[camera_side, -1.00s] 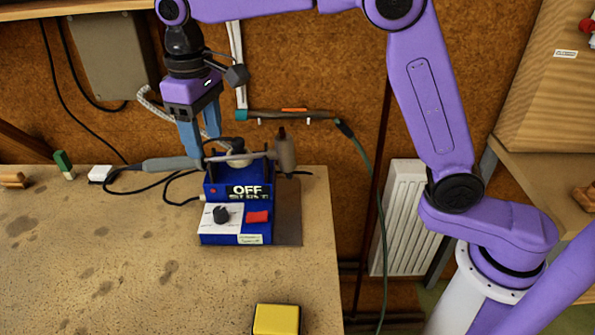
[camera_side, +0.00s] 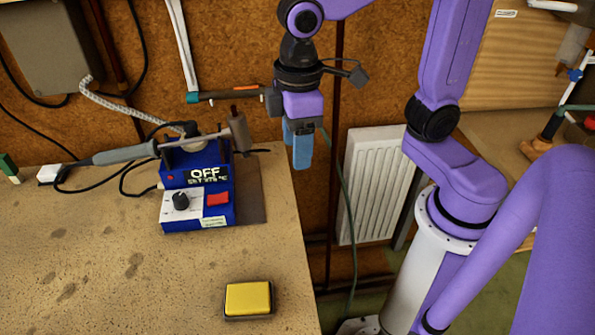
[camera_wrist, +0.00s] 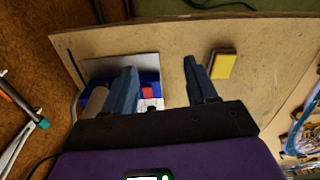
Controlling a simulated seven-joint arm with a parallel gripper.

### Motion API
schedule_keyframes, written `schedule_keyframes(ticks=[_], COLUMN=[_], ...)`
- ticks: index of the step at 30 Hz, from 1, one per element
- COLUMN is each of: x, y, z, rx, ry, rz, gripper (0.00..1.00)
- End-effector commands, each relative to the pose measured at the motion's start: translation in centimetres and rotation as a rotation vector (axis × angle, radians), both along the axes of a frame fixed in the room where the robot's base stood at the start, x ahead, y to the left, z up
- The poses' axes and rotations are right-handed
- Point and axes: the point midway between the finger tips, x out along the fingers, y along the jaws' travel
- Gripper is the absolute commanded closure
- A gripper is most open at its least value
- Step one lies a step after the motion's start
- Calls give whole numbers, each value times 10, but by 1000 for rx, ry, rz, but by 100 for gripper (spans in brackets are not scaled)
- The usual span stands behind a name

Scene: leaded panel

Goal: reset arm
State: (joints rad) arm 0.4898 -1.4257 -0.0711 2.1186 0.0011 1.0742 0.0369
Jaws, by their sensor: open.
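My gripper (camera_side: 300,160) has blue fingers and a purple body. It hangs in the air past the right edge of the bench, to the right of the blue soldering station, and touches nothing. In the wrist view its two fingers (camera_wrist: 160,80) are apart with nothing held between them. The soldering station (camera_side: 200,195) stands on the bench, its display reading OFF. The soldering iron (camera_side: 125,154) lies across the top of the station at its holder.
A yellow sponge (camera_side: 248,298) sits near the bench's front right. The bench top (camera_side: 110,260) is otherwise mostly clear. A white radiator (camera_side: 372,180) is on the wall behind my arm. A leaded panel (camera_wrist: 302,125) shows at the right in the wrist view.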

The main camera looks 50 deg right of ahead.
Motion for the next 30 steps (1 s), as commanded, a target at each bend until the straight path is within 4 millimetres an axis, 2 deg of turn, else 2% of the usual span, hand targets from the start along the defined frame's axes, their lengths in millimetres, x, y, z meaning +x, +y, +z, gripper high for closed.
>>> schedule_keyframes(ticks=[1,6,13,18,30], x=[-13,-55,-96,-108,-109], y=[-12,-47,-83,-93,-94], z=[-4,-19,-37,-43,-43], rx=[2,5,8,9,9], ry=[-1,-4,-6,-6,-6], rz=[22,97,174,197,200], gripper=[43,43,43,43,43])
